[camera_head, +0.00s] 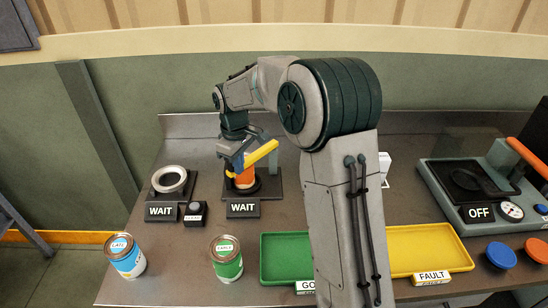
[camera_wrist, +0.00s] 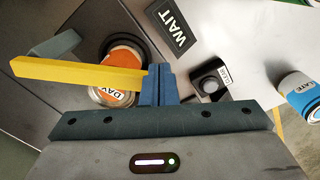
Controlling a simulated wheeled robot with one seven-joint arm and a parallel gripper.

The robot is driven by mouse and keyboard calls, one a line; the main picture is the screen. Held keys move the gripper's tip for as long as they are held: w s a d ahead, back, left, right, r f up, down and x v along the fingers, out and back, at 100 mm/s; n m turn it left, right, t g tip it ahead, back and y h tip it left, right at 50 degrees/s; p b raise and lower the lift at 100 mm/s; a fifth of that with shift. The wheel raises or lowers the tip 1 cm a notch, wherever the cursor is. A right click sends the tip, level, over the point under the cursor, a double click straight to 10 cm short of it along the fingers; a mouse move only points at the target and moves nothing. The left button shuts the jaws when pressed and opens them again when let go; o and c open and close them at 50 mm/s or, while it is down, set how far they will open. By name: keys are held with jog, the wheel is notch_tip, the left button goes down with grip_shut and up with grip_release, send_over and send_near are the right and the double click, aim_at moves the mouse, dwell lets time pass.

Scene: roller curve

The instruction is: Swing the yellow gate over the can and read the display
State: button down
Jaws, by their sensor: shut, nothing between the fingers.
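The yellow gate (camera_head: 262,153) is a bar over the orange can (camera_head: 244,180), which stands on a dark stand. In the wrist view the gate (camera_wrist: 75,75) crosses above the can (camera_wrist: 122,58), hiding its middle; part of its label reads "DAY". My gripper (camera_head: 236,167) is at the gate. Its blue fingers (camera_wrist: 160,72) are shut and empty, beside the gate's end; I cannot tell whether they touch it. The display (camera_head: 242,208) in front of the stand reads WAIT and also shows in the wrist view (camera_wrist: 172,22).
At left are a ring-topped fixture (camera_head: 169,180) with its own WAIT sign, a small button box (camera_head: 195,213) and a blue can (camera_head: 125,258). A green can (camera_head: 226,260), a green tray (camera_head: 275,262) and a yellow tray (camera_head: 430,245) lie in front. A machine reading OFF (camera_head: 470,185) stands right.

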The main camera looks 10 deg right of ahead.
jog(key=shift+w+a, duration=0.3)
jog(key=shift+a, duration=0.05)
jog(key=shift+w, duration=0.1)
jog(key=shift+w+a+p, duration=1)
jog(key=shift+w, duration=0.3)
jog(key=shift+w+a+p, duration=0.35)
jog(key=shift+w+p, duration=0.15)
jog(key=shift+w, duration=0.25)
jog(key=shift+w+a+p, duration=0.35)
jog(key=shift+w+p, duration=0.15)
jog(key=shift+w, duration=0.25)
jog(key=shift+s, duration=0.15)
